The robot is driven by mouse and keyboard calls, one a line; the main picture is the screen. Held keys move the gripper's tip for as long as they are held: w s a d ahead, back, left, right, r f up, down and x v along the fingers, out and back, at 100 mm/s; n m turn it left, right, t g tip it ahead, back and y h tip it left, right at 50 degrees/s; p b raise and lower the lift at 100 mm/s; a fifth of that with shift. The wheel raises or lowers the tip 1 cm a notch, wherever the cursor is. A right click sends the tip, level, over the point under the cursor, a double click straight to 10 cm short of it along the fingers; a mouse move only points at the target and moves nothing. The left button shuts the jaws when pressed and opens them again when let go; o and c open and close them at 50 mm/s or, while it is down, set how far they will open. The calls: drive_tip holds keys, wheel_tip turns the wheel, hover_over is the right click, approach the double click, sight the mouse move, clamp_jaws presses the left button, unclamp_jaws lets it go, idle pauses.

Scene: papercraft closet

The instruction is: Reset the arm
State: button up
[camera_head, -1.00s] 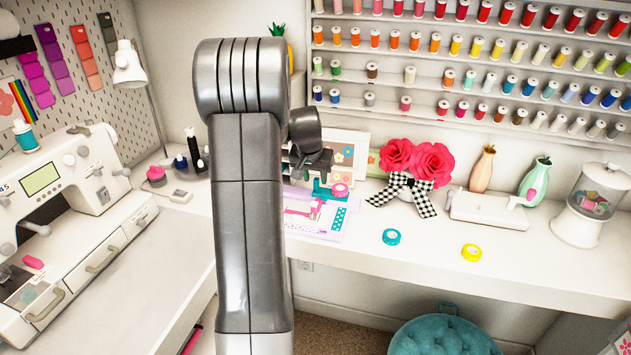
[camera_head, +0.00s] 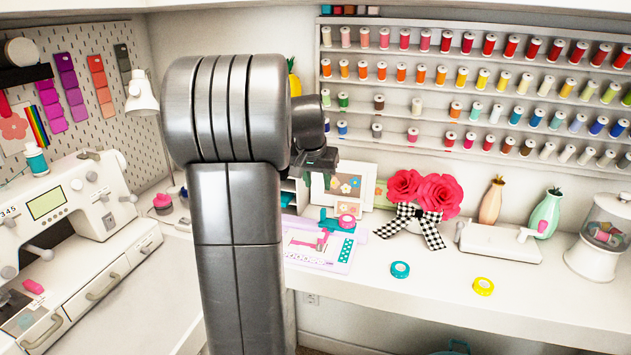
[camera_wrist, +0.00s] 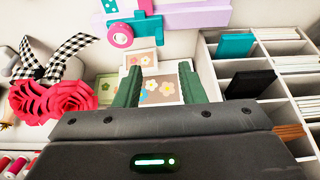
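My gripper (camera_wrist: 160,88) shows in the wrist view with two green fingers held apart and nothing gripped between them. Flower-print cards (camera_wrist: 160,90) show beyond and between the fingers. In the head view my grey arm stands upright left of centre and hides part of the desk behind it. The gripper end (camera_head: 322,160) shows only partly there, to the right of the arm and in front of the framed flower cards (camera_head: 345,185).
A sewing machine (camera_head: 60,200) stands at the left. A purple crafting board (camera_head: 318,243), red paper flowers (camera_head: 424,192), a teal tape roll (camera_head: 400,270) and a yellow one (camera_head: 483,286) are on the white desk (camera_head: 440,300). Thread racks line the back wall. The desk's front right is clear.

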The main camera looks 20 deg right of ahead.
sight(321, 210)
drive_tip(key=shift+f, duration=0.15)
drive_tip(key=p+x, duration=0.2)
drive_tip(key=x, duration=1.1)
drive_tip(key=shift+w+d+f, duration=0.15)
drive_tip(key=shift+w+f, duration=0.05)
drive_tip(key=shift+w, duration=0.15)
drive_tip(key=shift+a, duration=0.25)
